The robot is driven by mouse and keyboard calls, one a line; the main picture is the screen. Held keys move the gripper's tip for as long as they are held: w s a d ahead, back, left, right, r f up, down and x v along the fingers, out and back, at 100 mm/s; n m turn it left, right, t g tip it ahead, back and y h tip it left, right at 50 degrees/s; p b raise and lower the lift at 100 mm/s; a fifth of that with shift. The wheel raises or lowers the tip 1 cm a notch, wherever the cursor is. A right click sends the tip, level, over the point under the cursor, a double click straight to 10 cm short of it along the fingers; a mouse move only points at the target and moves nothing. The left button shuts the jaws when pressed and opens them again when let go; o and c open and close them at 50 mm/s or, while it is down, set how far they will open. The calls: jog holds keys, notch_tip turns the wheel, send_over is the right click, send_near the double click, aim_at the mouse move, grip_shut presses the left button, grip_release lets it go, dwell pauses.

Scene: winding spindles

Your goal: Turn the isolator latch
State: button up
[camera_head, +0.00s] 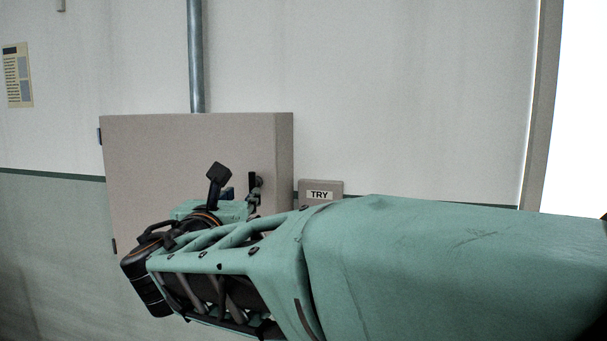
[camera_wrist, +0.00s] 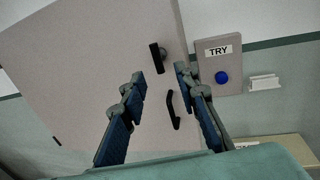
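A beige cabinet (camera_head: 190,150) hangs on the wall, and its front also shows in the wrist view (camera_wrist: 90,60). A black latch with a short bar on a round hub (camera_wrist: 155,57) is near the cabinet's right edge. A curved black pull handle (camera_wrist: 172,112) is below it. I take the latch to be the isolator latch. My gripper (camera_wrist: 159,74) is open and empty, its blue-padded fingers pointing at the cabinet. In the wrist view the latch appears just beyond and between the fingertips; I see no contact. In the head view my arm hides much of the gripper.
A grey box labelled TRY (camera_head: 321,190) is on the wall right of the cabinet; the wrist view shows its blue button (camera_wrist: 222,77). A white wall fitting (camera_wrist: 264,82) is beside it. A metal conduit (camera_head: 196,60) rises from the cabinet top. A notice (camera_head: 18,75) hangs left.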

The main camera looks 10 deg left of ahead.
aim_at(252, 184)
jog(key=w+p, duration=0.1)
jog(key=w, duration=0.2)
jog(key=w+a+p, duration=0.1)
jog(key=w, duration=0.6)
jog(key=shift+w+a+f+p, duration=0.1)
jog(key=shift+w+a+p, duration=0.15)
jog(key=shift+a+p, duration=0.15)
grip_shut()
